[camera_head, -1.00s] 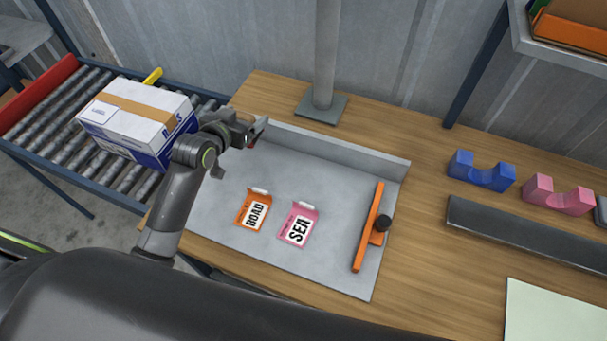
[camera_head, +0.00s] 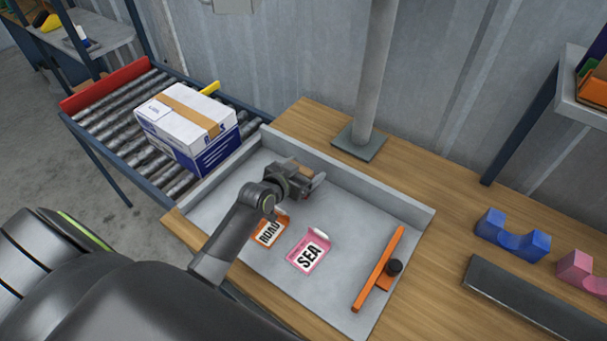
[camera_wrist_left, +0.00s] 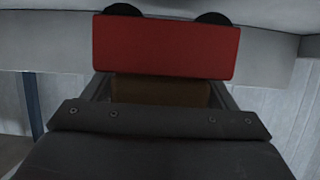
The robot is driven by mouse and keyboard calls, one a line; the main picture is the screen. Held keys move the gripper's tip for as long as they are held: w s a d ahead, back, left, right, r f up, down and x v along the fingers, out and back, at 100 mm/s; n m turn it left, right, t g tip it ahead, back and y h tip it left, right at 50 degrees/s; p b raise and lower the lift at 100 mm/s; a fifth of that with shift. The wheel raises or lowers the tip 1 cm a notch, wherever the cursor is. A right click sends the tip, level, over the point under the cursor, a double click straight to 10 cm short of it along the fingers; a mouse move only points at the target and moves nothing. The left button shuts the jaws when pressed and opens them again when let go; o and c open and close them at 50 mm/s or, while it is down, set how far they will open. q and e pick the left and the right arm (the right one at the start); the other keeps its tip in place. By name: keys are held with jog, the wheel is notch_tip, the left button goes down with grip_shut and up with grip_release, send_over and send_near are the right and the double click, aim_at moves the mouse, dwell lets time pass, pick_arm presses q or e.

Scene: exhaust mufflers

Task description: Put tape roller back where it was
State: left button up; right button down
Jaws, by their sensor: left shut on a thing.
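My left gripper (camera_head: 312,184) is over the grey tray (camera_head: 345,208), near its back wall, shut on the tape roller. In the left wrist view the tape roller (camera_wrist_left: 166,47) is a red block with two dark round parts along its top edge. A brown part (camera_wrist_left: 160,90) shows below the red block, between the fingers. In the head view the roller is mostly hidden by the gripper, with only a little red and tan showing. I cannot tell whether it touches the tray. My right gripper is not in view.
A taped white and blue box (camera_head: 188,128) sits on the roller conveyor (camera_head: 100,108) at left. An orange ROAD label (camera_head: 268,233) and a pink SEA label (camera_head: 310,253) lie in the tray, beside an orange bar (camera_head: 378,270). A grey post (camera_head: 375,75) stands behind. Blue (camera_head: 512,236) and pink holders are right.

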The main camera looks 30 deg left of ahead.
pick_arm(q)
jog(key=shift+f, duration=0.85)
jog(key=shift+f, duration=0.15)
jog(key=o, duration=1.1)
jog(key=shift+r, duration=0.2)
jog(key=v, duration=1.2)
jog(key=shift+b, duration=0.4)
jog(key=shift+f, duration=0.1)
